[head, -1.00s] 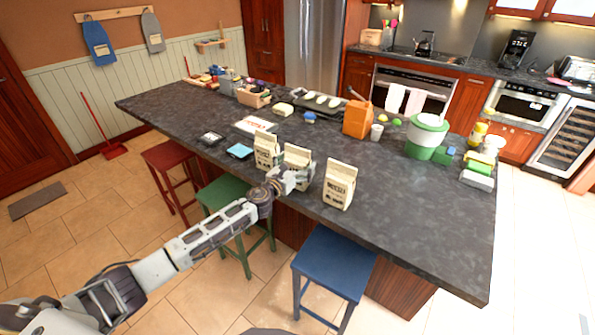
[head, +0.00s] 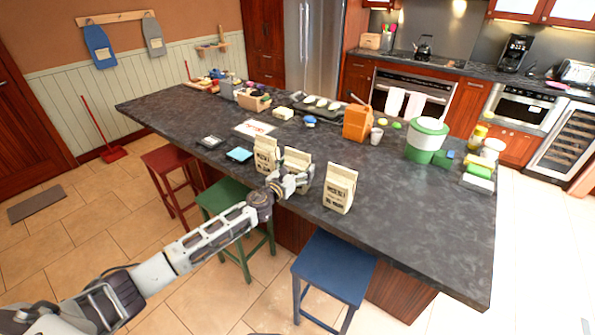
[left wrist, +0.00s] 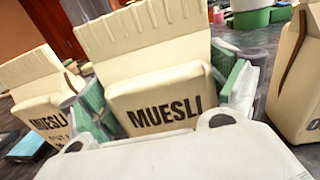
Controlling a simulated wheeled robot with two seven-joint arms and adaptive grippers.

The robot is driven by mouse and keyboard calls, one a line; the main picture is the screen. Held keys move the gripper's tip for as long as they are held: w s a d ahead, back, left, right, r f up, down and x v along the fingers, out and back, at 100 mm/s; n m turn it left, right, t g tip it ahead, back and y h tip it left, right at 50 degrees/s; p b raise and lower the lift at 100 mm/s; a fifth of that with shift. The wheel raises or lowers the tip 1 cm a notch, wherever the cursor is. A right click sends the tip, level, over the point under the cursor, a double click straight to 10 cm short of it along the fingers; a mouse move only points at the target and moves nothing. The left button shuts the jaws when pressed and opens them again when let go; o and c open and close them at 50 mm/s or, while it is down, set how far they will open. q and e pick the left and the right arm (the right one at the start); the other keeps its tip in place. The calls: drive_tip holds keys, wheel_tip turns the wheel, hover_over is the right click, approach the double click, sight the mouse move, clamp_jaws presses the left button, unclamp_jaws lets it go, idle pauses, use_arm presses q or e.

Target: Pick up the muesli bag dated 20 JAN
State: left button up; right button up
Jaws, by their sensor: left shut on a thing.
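Three cream paper bags with folded tops stand in a row near the counter's front edge: a left bag (head: 266,155), a middle bag (head: 297,160) and a right bag (head: 339,187). My left gripper (head: 293,178) is shut on the middle bag. In the left wrist view the middle bag (left wrist: 155,75) reads MUESLI and sits between the green finger pads. Its lower part is hidden by the gripper body, and no date can be read. The left bag (left wrist: 38,95) and right bag (left wrist: 296,85) show at either side, apart from the fingers. My right gripper is not in view.
An orange jug (head: 357,122), a cup (head: 376,136) and a green-white container (head: 427,138) stand behind. Stools (head: 334,263) stand in front.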

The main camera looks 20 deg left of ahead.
sight(297, 151)
use_arm(q)
drive_tip(key=shift+r, duration=0.2)
wheel_tip(297, 151, up, 8)
drive_tip(key=shift+f+p, duration=0.25)
drive_tip(key=shift+p, duration=0.85)
drive_tip(key=shift+r, duration=1.1)
